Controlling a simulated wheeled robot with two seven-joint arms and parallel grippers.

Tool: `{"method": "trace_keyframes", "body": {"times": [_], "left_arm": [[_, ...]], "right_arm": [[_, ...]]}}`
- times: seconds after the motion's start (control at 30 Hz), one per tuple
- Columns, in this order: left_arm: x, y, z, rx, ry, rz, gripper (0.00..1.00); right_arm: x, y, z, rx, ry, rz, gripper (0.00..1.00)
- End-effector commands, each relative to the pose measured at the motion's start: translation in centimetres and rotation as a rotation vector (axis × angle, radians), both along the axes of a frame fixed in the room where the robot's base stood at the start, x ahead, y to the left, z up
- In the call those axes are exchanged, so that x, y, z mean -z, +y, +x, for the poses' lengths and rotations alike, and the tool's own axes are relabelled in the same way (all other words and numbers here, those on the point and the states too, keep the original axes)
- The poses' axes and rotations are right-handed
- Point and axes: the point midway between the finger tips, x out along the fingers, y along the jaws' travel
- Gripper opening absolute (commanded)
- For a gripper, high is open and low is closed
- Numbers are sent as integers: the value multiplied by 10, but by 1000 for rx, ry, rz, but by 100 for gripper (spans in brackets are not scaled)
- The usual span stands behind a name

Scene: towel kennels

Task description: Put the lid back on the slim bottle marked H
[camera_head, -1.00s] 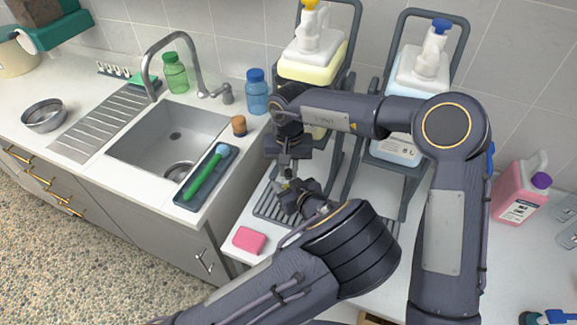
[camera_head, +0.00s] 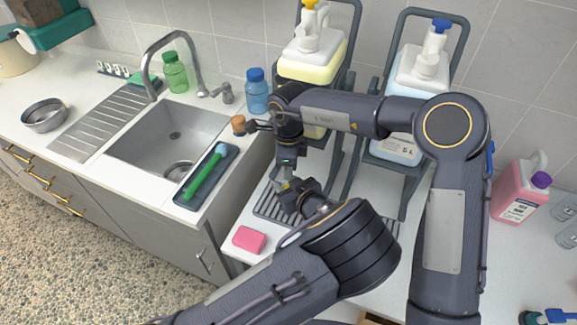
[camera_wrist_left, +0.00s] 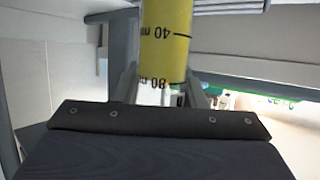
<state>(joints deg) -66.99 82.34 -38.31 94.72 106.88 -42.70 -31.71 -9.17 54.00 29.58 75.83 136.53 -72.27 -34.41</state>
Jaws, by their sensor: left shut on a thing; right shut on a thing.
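My right gripper (camera_head: 250,127) reaches left from the folded right arm and is shut on a small orange-brown lid (camera_head: 238,124) at the counter edge beside the sink. I cannot tell if the lid touches the counter. My left gripper (camera_head: 287,187) is over the grey grating and is shut on a slim bottle. In the left wrist view the bottle (camera_wrist_left: 166,38) is a yellow cylinder with black marks reading 40 and 80. In the head view it is mostly hidden by the grippers. No letter H shows on it.
A blue bottle (camera_head: 257,92) and a green bottle (camera_head: 175,72) stand behind the sink (camera_head: 150,150). A dark tray (camera_head: 187,201) holds a green brush. Racks with a yellow jug (camera_head: 310,60) and a blue jug (camera_head: 395,150) stand behind my arms. A pink sponge (camera_head: 249,239) lies in front.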

Motion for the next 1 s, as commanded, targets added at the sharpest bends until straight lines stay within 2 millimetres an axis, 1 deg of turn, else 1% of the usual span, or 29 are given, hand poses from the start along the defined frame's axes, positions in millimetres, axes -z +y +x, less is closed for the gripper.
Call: {"method": "trace_keyframes", "body": {"times": [0.03,0.2,0.33,0.4,0.5,0.77,0.8,0.93,1.0], "left_arm": [[0,0,0,-1,0,0,0],[0,0,0,-1,0,0,0],[0,0,0,-1,0,0,0],[0,0,0,-1,0,0,0],[0,0,0,-1,0,0,0],[0,0,0,0,0,0,0],[0,0,0,0,0,0,0],[0,0,0,0,0,0,0],[0,0,0,0,0,0,0]], "right_arm": [[0,0,0,122,-2,-1,0],[0,0,0,541,-2,1,0],[0,0,0,768,-4,1,0],[0,0,1,838,-3,1,0],[0,0,1,883,-3,1,0],[0,0,1,885,-3,1,0],[0,0,1,885,-3,1,22],[0,0,0,884,-2,1,38],[0,0,0,884,-2,1,38]]}}
